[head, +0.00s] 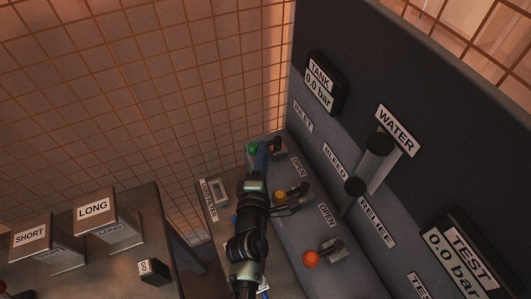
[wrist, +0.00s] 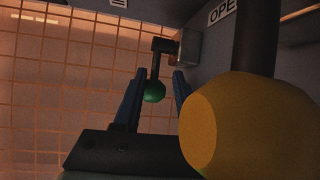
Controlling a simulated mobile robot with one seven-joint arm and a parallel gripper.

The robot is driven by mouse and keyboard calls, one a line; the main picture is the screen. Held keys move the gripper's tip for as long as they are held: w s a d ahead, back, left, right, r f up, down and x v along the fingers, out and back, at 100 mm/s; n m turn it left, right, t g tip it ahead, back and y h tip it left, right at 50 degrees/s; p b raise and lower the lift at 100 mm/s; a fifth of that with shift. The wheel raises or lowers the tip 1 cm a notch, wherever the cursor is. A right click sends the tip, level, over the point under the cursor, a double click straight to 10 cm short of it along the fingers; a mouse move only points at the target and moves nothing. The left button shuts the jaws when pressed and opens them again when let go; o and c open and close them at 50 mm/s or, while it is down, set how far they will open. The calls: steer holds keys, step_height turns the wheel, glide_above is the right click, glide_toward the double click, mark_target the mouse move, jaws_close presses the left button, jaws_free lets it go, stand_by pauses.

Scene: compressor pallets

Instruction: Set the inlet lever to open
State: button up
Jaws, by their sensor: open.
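The inlet lever has a green knob (head: 253,148) and stands at the far end of the panel, below the INLET label (head: 303,116). In the wrist view its dark arm runs from a grey block down to the green knob (wrist: 154,92). My gripper (head: 262,149) reaches toward it; in the wrist view the open blue fingers (wrist: 157,84) stand on either side of the knob, with gaps visible. Whether the fingertips reach past the knob in depth I cannot tell. An OPEN label (head: 298,167) lies beside the lever.
A yellow knob (head: 279,196) sits beside my wrist and looms close in the wrist view (wrist: 222,125). A red-orange knob (head: 311,259) is nearer. The TANK gauge (head: 321,84) reads 0.0 bar. A table with LONG (head: 95,207) and SHORT blocks (head: 34,236) stands left.

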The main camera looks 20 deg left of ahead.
steer(key=shift+a+r, duration=0.1)
steer(key=shift+r, duration=0.1)
steer(key=shift+s+d, duration=0.2)
steer(key=b+v, duration=0.2)
steer(key=v, duration=1)
steer(key=shift+s, duration=0.25)
steer(key=shift+r, duration=0.1)
